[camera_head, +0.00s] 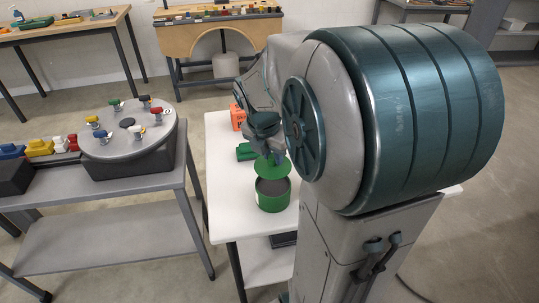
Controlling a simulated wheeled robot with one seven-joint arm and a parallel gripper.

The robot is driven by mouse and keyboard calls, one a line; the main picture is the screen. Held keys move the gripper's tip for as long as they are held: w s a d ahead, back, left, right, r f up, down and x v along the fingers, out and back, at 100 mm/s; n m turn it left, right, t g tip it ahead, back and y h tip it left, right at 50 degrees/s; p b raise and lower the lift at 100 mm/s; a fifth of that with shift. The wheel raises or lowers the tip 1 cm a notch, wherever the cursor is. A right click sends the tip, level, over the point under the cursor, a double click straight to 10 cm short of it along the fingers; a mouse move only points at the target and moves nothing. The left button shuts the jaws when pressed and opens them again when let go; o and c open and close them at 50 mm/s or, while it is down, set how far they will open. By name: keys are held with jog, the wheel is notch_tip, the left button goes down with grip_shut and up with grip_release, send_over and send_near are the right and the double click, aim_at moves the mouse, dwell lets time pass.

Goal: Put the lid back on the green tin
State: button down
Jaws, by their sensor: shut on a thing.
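The green tin (272,200) stands upright on the white table (222,222), open at the top with a dark inside. My gripper (268,155) is just above it and shut on the green lid (273,168). The lid is held over the tin's opening, a little toward its back, and looks slightly tilted. A gap shows between the lid and the tin's front rim; whether the back edges touch I cannot tell. My fingertips are partly hidden by the gripper's own body.
An orange block (237,117) and a green object (245,152) lie behind the tin. A grey table (110,195) at left bears a round device with coloured valves (128,143). My arm hides the white table's right part. The white tabletop left of the tin is clear.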

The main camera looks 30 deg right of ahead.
aim_at(271, 166)
jog(key=shift+f+b, duration=2.35)
jog(key=shift+b, duration=0.05)
jog(key=shift+f+b, duration=0.4)
jog(key=shift+f, duration=0.4)
jog(key=shift+d+p, duration=0.1)
jog(key=shift+p, duration=0.45)
jog(key=shift+f+p, duration=0.15)
jog(key=shift+p, duration=0.25)
dwell(0.4)
jog(key=c, duration=0.7)
grip_release()
